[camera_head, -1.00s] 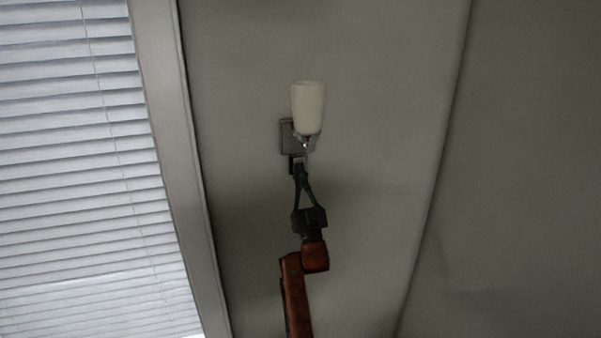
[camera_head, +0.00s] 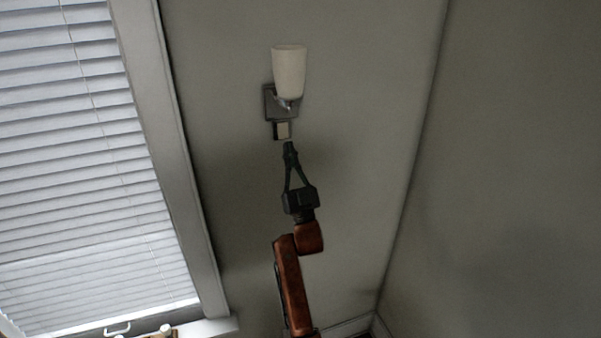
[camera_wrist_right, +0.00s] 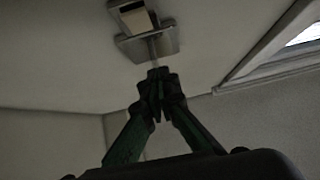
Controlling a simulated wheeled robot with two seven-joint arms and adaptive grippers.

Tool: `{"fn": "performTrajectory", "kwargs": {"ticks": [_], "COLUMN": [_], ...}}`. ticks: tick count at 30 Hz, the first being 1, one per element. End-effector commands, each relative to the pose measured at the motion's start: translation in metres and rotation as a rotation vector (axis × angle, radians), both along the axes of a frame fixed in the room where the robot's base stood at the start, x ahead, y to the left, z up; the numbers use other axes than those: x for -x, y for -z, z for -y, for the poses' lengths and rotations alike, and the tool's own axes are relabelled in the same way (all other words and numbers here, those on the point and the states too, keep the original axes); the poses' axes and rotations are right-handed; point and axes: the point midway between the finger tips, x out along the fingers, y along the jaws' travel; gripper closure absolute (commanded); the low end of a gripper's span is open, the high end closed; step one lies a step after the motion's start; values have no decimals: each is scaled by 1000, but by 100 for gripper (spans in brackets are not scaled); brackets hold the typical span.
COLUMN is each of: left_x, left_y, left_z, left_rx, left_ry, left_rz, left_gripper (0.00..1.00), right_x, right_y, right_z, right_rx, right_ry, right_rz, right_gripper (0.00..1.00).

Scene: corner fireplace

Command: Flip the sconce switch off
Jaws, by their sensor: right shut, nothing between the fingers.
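The sconce (camera_head: 289,72) has a pale cup-shaped shade on a square grey plate (camera_head: 270,101) high on the wall. The shade shows no clear glow. The sconce switch (camera_head: 283,130), a small cream rocker in a dark frame, sits just below the plate. It also shows at the top of the right wrist view (camera_wrist_right: 138,19), near the plate and a thin rod. The wrist view also shows the joined fingertips (camera_wrist_right: 158,76). My left gripper is out of view.
A window with white blinds (camera_head: 85,170) and a pale frame is on the left. The wall around the sconce is bare, and a wall corner runs down to its right. Part of a small object (camera_head: 160,332) shows at the bottom left edge.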

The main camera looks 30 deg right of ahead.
Motion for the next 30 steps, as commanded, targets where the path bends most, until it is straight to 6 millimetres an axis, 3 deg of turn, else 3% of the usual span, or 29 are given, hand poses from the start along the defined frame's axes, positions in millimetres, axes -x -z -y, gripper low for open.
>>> {"fn": "performTrajectory", "kwargs": {"ticks": [1,4,10,30], "left_x": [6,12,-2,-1], "left_y": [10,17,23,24], "left_z": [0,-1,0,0], "left_rx": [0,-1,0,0], "left_ry": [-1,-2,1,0], "left_rz": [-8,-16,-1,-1], "left_gripper": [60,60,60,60], "right_x": [11,28,49,53], "right_y": [14,25,39,42], "right_z": [3,3,0,-4], "right_rx": [0,0,0,1], "right_ry": [8,11,13,9], "right_rz": [-3,-1,-1,-1], "right_gripper": [100,100,100,100]}}
